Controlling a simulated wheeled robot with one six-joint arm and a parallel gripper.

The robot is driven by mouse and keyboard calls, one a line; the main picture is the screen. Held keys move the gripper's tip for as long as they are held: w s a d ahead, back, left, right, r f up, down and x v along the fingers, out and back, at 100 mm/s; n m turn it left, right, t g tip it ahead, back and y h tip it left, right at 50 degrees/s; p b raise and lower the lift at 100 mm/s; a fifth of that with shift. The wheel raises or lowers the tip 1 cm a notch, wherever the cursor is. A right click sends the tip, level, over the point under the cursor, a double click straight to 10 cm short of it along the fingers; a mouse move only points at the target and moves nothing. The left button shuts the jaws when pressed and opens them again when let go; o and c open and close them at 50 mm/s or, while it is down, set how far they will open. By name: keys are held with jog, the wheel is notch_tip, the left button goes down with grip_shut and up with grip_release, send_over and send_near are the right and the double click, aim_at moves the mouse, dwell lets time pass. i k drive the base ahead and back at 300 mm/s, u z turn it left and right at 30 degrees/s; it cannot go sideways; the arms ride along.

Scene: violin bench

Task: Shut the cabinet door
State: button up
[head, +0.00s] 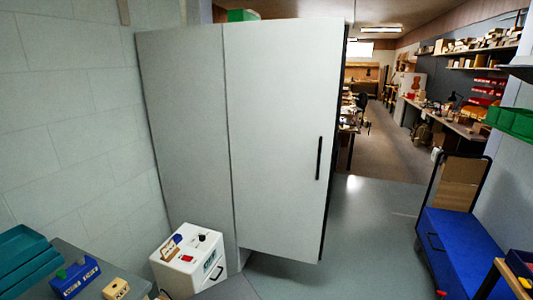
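The tall pale grey cabinet (186,120) stands in the middle of the head view against the left wall. Its door (270,110) is the wide pale panel on the right, with an upright black handle (319,158) near its free edge. The door appears to stand open, with floor showing below its bottom edge. How wide it is open I cannot tell exactly. The cabinet's inside is hidden. My gripper is not in view.
A white box (167,276) with a red button stands below the cabinet's left part. A grey bench (88,262) is at lower left. A blue flatbed trolley (450,245) stands at right. Grey floor (375,220) between door and trolley is clear.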

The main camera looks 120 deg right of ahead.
aim_at(284, 78)
jog(key=z, duration=5)
jog(key=k, duration=0.5)
jog(key=z, duration=0.8)
jog(key=i, duration=0.5)
jog(key=u, duration=0.9)
jog(key=i, duration=0.95)
jog(key=u, duration=1)
